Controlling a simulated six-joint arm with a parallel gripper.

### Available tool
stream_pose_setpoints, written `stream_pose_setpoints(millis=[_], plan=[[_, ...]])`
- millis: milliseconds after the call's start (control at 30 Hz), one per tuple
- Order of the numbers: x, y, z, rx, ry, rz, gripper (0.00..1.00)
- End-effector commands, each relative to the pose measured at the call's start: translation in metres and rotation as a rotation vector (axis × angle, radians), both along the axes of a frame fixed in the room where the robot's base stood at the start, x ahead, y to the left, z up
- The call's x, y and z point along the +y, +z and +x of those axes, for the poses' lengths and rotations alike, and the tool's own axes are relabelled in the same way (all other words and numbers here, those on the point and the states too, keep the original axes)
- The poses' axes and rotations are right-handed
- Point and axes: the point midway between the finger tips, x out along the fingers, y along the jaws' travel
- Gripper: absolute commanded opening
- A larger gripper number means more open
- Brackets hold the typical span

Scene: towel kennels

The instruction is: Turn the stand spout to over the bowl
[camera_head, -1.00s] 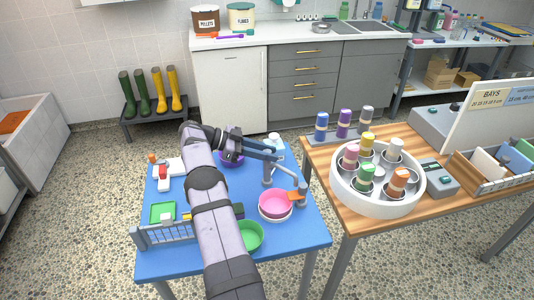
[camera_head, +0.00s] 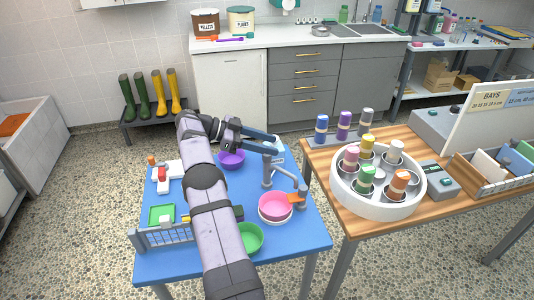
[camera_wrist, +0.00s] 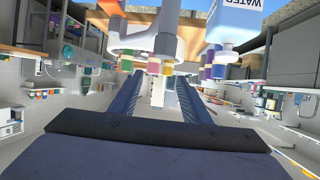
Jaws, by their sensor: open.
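The grey stand (camera_head: 267,172) rises from the blue table, with a bent pipe running right and toward the front. Its orange spout end (camera_head: 295,199) is at the right rim of the pink bowl (camera_head: 272,207), which sits in a white dish. In the wrist view a pale pipe-like part (camera_wrist: 150,40) is beyond the fingertips. My gripper (camera_head: 277,143) is above the back of the table near the stand top, its two fingers apart and empty. The fingers also show spread in the wrist view (camera_wrist: 158,78). The exact gap to the stand is unclear.
A purple bowl (camera_head: 231,160) is under my wrist and a green bowl (camera_head: 249,238) at the front. A container labelled WATER (camera_wrist: 230,22) is close right in the wrist view. A wooden table (camera_head: 345,216) with a white round tray (camera_head: 374,208) stands at right.

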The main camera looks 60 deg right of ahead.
Motion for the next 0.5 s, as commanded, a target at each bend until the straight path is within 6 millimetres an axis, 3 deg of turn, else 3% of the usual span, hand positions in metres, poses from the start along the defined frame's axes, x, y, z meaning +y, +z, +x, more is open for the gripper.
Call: stream_pose_setpoints(millis=[233, 500], plan=[[0.0, 0.039, 0.0, -0.002, 0.0, -0.001, 0.43], [0.0, 0.056, 0.0, 0.0, -0.001, 0.0, 0.43]])
